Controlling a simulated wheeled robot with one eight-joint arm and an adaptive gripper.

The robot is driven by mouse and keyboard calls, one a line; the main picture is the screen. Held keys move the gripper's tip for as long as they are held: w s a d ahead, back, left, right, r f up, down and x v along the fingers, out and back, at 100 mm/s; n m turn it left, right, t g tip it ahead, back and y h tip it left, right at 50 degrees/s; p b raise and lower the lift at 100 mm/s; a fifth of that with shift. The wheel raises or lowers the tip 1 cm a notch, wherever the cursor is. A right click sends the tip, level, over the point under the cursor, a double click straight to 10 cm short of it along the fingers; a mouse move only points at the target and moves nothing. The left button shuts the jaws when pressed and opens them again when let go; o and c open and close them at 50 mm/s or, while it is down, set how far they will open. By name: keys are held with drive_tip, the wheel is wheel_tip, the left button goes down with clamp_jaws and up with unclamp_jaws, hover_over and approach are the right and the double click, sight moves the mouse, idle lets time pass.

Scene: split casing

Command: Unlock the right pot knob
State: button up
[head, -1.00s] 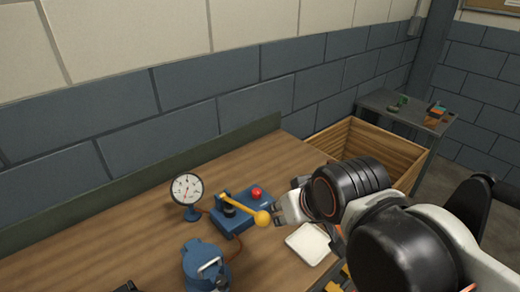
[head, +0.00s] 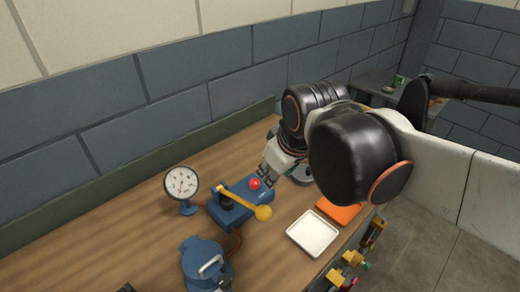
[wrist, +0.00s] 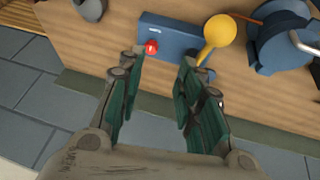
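The blue round pot (head: 205,265) with a silver handle stands at the front of the bench in the head view. It also shows at the upper right of the wrist view (wrist: 268,52). I cannot make out a separate right knob on it. A blue box (head: 228,213) behind it carries a red ball knob (head: 254,183) and a yellow lever (head: 242,204) with a ball end. My gripper (head: 262,173) is beside the red knob. In the wrist view my gripper (wrist: 160,65) is open and empty, with the red knob (wrist: 152,47) showing between its fingertips.
A dial gauge (head: 181,184) stands left of the blue box. A white tray (head: 313,233) and an orange block (head: 338,211) lie to the right. A grey round part (head: 301,175) is partly hidden by my arm. The bench's left side is mostly clear.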

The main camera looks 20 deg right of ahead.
drive_tip(key=w+f+n+g, duration=0.2)
drive_tip(key=w+n+g, duration=0.1)
drive_tip(key=w+n, duration=0.4)
drive_tip(key=shift+w, duration=1.25)
drive_tip(key=shift+s+r, duration=0.1)
drive_tip(key=s+m+t, duration=0.5)
drive_tip(key=s+m, duration=0.6)
drive_tip(key=s, duration=0.2)
drive_tip(key=shift+s+r, duration=0.2)
drive_tip(key=shift+s, duration=0.15)
drive_tip(key=shift+r, duration=0.1)
drive_tip(key=shift+c, duration=0.6)
